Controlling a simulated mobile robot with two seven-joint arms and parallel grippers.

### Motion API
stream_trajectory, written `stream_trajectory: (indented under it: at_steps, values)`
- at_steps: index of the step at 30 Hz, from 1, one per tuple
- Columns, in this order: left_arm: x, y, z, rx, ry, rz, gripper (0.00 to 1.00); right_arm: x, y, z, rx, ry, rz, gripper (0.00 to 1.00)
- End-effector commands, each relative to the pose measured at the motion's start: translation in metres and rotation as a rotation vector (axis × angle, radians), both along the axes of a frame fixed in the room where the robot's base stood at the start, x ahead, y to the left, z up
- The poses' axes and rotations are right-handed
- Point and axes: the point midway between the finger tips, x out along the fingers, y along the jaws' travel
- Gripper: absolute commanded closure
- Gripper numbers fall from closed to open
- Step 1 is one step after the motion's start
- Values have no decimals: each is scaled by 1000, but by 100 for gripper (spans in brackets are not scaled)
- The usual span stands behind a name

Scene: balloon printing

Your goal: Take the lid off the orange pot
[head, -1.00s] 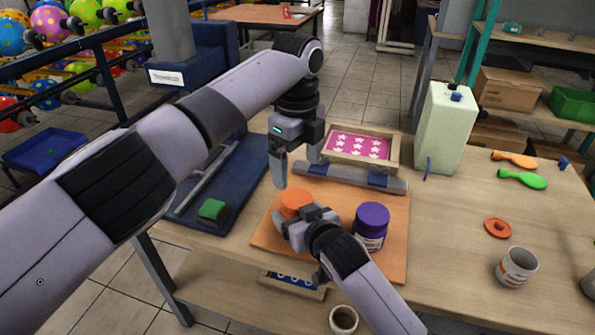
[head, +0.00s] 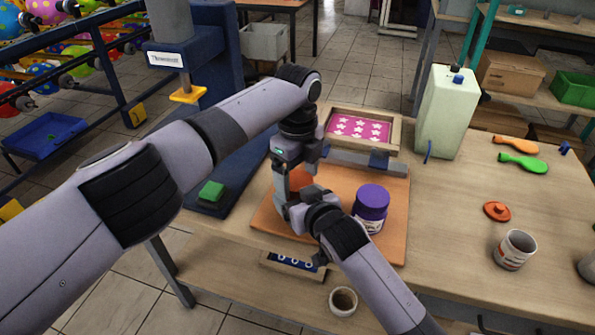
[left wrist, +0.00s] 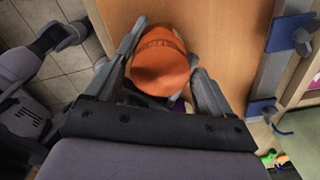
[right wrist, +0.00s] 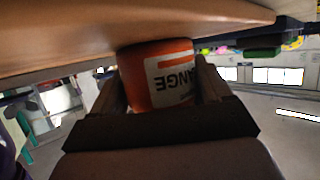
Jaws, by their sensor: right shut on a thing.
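The orange pot (head: 298,178) stands on the orange-brown board, mostly hidden in the head view by my grippers. Its round orange lid (left wrist: 160,68) shows from above in the left wrist view. My left gripper (head: 296,184) points down with its open fingers on either side of the lid; I cannot tell whether they touch it. My right gripper (right wrist: 160,88) is shut on the pot's body from the side, with the white label reading "ANGE" upside down between its fingers.
A purple-lidded pot (head: 371,207) stands close right of my right gripper. Behind is a framed pink star screen (head: 358,128). A green block (head: 211,191) lies left. A loose orange-red lid (head: 497,211) and white cup (head: 515,250) are right. The table's middle right is clear.

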Motion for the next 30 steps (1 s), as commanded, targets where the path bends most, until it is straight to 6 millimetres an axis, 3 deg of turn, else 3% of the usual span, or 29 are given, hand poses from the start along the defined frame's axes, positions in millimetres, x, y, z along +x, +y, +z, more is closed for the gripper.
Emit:
stream_trajectory:
  at_steps: [1,4,8,18,26,27,29,30]
  values:
    - [0,0,0,0,0,0,36,0,0,-1,-1,1,-1,100]
    - [0,0,0,0,0,0,67,0,0,-1,-1,1,-1,100]
    - [0,0,0,-1,1,15,68,0,0,-1,-1,1,-1,100]
    - [0,0,1,0,1,287,68,0,0,-1,0,1,-1,100]
    - [0,0,1,1,1,296,68,0,-1,-1,0,2,-1,100]
    - [0,0,1,1,1,295,28,0,-1,-1,0,2,-1,100]
    - [0,0,1,1,1,295,9,0,-1,-1,0,2,-1,100]
    - [0,0,1,1,1,295,6,0,-1,-1,-1,2,-2,100]
